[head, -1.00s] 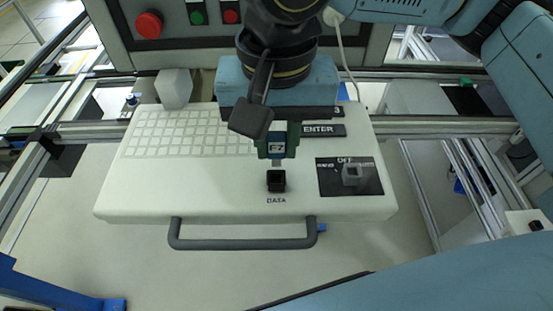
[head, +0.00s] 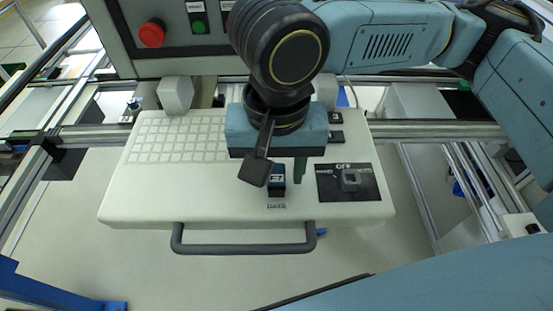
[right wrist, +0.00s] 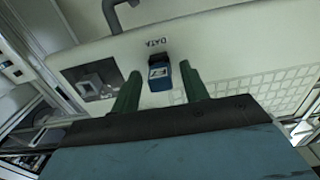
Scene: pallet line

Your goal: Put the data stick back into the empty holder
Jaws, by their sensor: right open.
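The data stick (head: 277,179), dark with a blue-and-white label, stands upright in the black holder (head: 277,193) above the DATA lettering on the white console. The stick hides the holder's opening, so I cannot tell how deep it sits. In the right wrist view the stick (right wrist: 158,73) is between the two green fingers, with a gap on each side. My right gripper (head: 278,174) is open around the stick; in the head view a dark wrist part hides its left finger. My left gripper is not in view.
The white console (head: 150,195) has a keypad (head: 178,137) at left and a black panel with a grey knob (head: 349,181) to the right of the holder. A grey handle (head: 245,249) runs along its front. A red button (head: 152,33) is on the panel behind.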

